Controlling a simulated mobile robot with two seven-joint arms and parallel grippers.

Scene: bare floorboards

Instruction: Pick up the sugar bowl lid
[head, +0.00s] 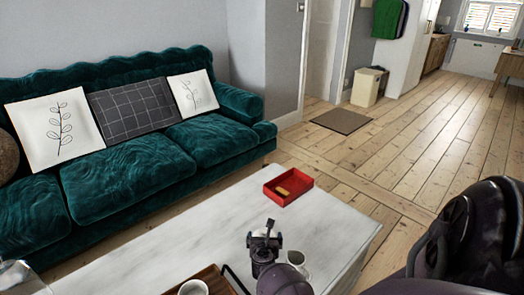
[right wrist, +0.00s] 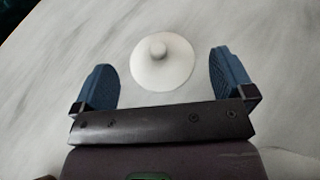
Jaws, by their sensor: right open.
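The sugar bowl lid (right wrist: 171,77), a round white disc with a small knob, lies knob up on the pale marble table in the right wrist view. My right gripper (right wrist: 164,62) is open and empty, with one blue finger on each side of the lid, both apart from it. In the head view my right gripper (head: 264,234) is over the table and the lid cannot be made out. A whitish bowl (head: 303,272), perhaps the sugar bowl, stands just right of my right wrist, partly hidden. My left gripper does not show.
The marble table (head: 200,235) carries a red tray (head: 290,199) with a yellowish item in it, and a brown tray (head: 222,284) with a white cup (head: 193,288). A green sofa (head: 125,180) stands behind. Tabletop left of my gripper is clear.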

